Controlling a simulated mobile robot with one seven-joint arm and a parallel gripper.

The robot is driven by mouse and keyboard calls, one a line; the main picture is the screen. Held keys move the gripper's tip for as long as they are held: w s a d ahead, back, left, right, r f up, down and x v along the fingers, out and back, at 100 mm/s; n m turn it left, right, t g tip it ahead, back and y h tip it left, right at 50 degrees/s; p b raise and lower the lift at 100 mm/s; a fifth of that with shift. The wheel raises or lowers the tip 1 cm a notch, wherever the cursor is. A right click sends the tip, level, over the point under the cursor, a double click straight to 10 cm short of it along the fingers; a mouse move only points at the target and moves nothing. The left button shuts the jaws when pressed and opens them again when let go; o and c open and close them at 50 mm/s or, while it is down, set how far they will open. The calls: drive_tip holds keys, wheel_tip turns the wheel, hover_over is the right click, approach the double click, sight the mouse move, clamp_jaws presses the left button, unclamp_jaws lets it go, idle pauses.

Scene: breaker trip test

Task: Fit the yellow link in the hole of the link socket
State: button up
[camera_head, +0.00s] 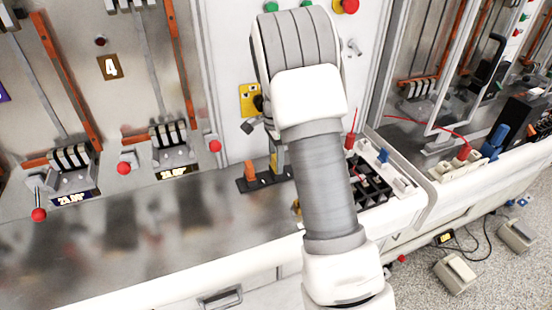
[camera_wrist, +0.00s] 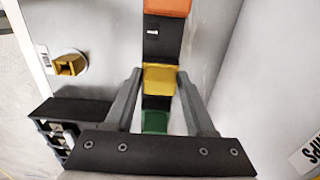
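The yellow link (camera_wrist: 160,78) stands in a black rack (camera_wrist: 161,40) between an orange link (camera_wrist: 167,6) and a green link (camera_wrist: 155,121) in the wrist view. My gripper (camera_wrist: 160,76) has one finger on each side of the yellow link; whether the fingers press on it or leave a small gap is unclear. The link socket (camera_wrist: 70,65), a yellow square collar with a dark hole on a pale round base, is empty at the left. In the head view, the orange link (camera_head: 250,169) shows in the rack (camera_head: 245,186), and my arm hides part of the area.
A black slotted tray (camera_wrist: 68,108) lies near the socket in the wrist view. In the head view, a white-edged tray (camera_head: 405,187) stands right of my arm. Red-knobbed levers (camera_head: 124,168) line the cabinet panel. The grey counter (camera_head: 150,225) to the left is clear.

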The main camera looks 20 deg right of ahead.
drive_tip(key=shift+o, duration=1.4)
drive_tip(key=shift+r, duration=0.1)
wheel_tip(320, 180, up, 17)
drive_tip(key=shift+r, duration=0.2)
drive_tip(key=s+a+r+n+t, duration=0.1)
drive_tip(key=s+a+r+n, duration=0.2)
drive_tip(key=s, duration=0.4)
drive_tip(key=s+a+r+n+t, duration=0.2)
drive_tip(key=s+a+n, duration=0.1)
drive_tip(key=s+n, duration=0.4)
drive_tip(key=s+a+r+n+t, duration=0.1)
drive_tip(key=s+a+r+n, duration=0.15)
drive_tip(key=s, duration=0.55)
drive_tip(key=s+a+f+n+t, duration=0.1)
drive_tip(key=s+a+f+n, duration=0.1)
drive_tip(key=s+f+n, duration=0.2)
drive_tip(key=s+n, duration=0.1)
drive_tip(key=s, duration=0.2)
drive_tip(key=shift+s+a+t, duration=0.15)
drive_tip(key=shift+a+t, duration=0.05)
drive_tip(key=shift+t, duration=0.1)
